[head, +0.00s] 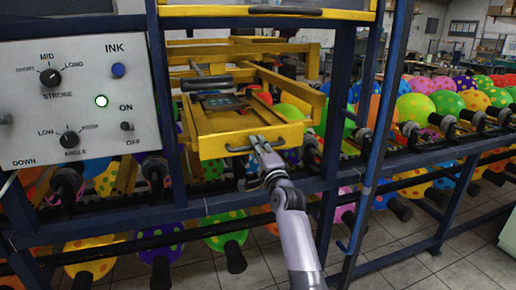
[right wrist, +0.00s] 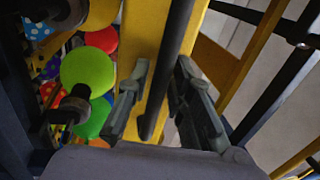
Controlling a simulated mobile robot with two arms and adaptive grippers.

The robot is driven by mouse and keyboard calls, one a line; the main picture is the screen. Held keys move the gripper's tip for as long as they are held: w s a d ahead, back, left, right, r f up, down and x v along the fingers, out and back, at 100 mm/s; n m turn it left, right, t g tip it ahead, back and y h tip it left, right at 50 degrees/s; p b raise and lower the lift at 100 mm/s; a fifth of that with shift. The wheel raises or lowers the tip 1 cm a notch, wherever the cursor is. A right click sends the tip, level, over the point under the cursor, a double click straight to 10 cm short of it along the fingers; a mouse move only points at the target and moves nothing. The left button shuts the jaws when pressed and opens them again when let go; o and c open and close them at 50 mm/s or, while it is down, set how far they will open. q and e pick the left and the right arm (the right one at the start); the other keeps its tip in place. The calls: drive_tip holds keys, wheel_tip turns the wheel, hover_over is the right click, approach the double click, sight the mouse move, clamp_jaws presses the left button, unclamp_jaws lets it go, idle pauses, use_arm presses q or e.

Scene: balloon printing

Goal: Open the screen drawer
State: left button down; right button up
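The yellow screen drawer (head: 215,143) sits in the blue machine frame, with its front reaching out toward me. A dark bar handle (head: 238,149) runs along its front edge. My right gripper (head: 262,146) is at the right part of this handle. In the right wrist view, the dark handle bar (right wrist: 166,70) passes between the two fingers of my right gripper (right wrist: 160,100). The fingers are apart, one on each side of the bar, and I see no clear grip on it. A dark flat piece (head: 222,102) lies inside the drawer. My left gripper is not in view.
A control panel (head: 80,90) with knobs and a lit button stands at the left. A second yellow front with a dark handle (head: 285,11) is above. Blue posts (head: 370,120) flank the drawer. Colourful balloons (head: 415,108) line racks behind and to the right. Tiled floor (head: 400,262) is below.

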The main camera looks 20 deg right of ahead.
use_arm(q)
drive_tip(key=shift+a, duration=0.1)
use_arm(e)
clamp_jaws()
idle(0.3)
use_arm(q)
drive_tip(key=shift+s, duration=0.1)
